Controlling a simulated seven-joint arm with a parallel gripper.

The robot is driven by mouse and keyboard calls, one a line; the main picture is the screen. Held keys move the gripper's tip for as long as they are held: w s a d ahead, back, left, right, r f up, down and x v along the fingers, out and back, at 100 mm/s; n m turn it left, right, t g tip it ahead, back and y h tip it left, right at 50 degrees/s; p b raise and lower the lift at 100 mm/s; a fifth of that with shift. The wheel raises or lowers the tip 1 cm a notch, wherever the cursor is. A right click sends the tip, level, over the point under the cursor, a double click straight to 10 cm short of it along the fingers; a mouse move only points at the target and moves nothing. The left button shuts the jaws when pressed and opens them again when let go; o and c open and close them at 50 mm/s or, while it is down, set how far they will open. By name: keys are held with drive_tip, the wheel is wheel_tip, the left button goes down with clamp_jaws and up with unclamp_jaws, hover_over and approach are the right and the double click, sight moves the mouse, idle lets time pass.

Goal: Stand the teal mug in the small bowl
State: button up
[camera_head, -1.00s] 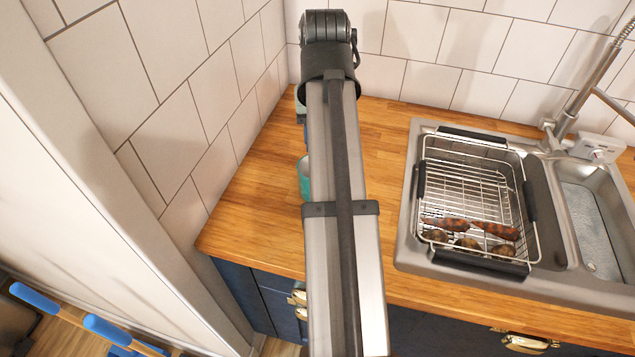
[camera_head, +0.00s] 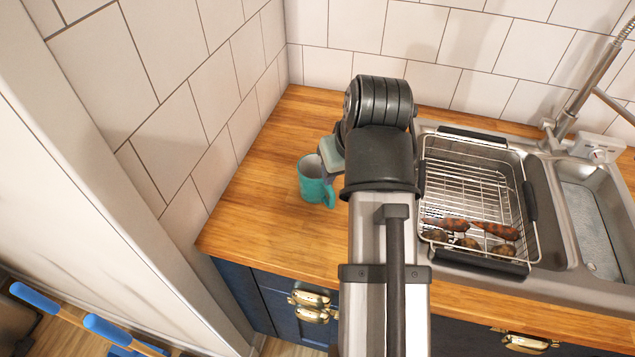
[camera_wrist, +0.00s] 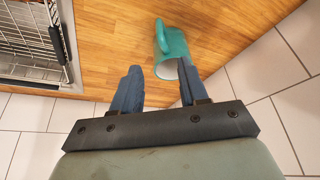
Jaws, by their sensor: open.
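The teal mug (camera_head: 313,182) stands upright on the wooden counter, just left of my arm in the head view, with its handle toward the lower right. In the wrist view the mug (camera_wrist: 174,46) is just beyond the tip of the right-hand finger. My gripper (camera_wrist: 160,80) is open with nothing between its two dark blue fingers. In the head view the fingers are hidden behind the arm and wrist. I cannot tell whether a finger touches the mug. No small bowl shows in either view; my arm covers part of the counter.
A wire dish rack (camera_head: 470,190) holding several brownish oblong items sits over the sink (camera_head: 600,225) to the right, with a tall faucet (camera_head: 575,100) behind. Tiled walls close off the back and left. The counter (camera_head: 250,215) left of the mug is clear.

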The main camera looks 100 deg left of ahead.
sight(333, 196)
drive_tip(key=x, duration=0.7)
drive_tip(key=shift+w+d+f, duration=0.1)
drive_tip(key=shift+d+f, duration=0.15)
drive_tip(key=shift+f, duration=0.3)
drive_tip(key=shift+d+x, duration=0.15)
drive_tip(key=shift+x, duration=0.85)
drive_tip(key=shift+d+x, duration=0.15)
drive_tip(key=shift+x, duration=0.85)
drive_tip(key=shift+w+f, duration=0.15)
drive_tip(key=shift+c, duration=0.2)
clamp_jaws()
